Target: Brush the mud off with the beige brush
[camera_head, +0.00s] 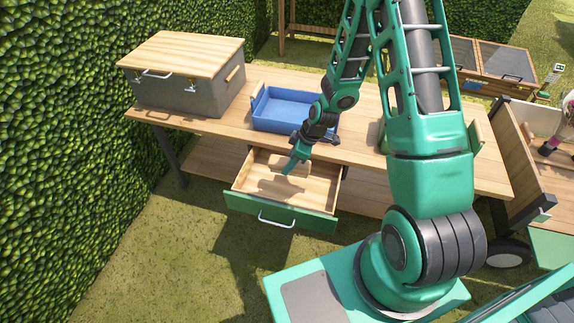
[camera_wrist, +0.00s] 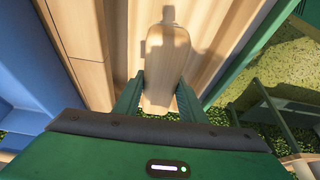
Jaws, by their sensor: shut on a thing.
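My gripper (camera_head: 289,164) reaches down into the open drawer (camera_head: 281,214) of the wooden workbench in the head view. In the wrist view, my gripper (camera_wrist: 162,84) is shut on a light beige wooden piece, which looks like the handle or back of the beige brush (camera_wrist: 166,55). Its narrower rounded end points away from my palm. Its bristles are not visible. In the head view the brush cannot be made out against the pale drawer wood. No mud can be made out in either view.
A blue tray (camera_head: 284,110) stands on the workbench (camera_head: 222,121) behind the drawer. A grey box with a wooden lid (camera_head: 187,73) stands at the left end. A hedge (camera_head: 62,150) lines the left side. A wooden cart (camera_head: 520,150) is at the right.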

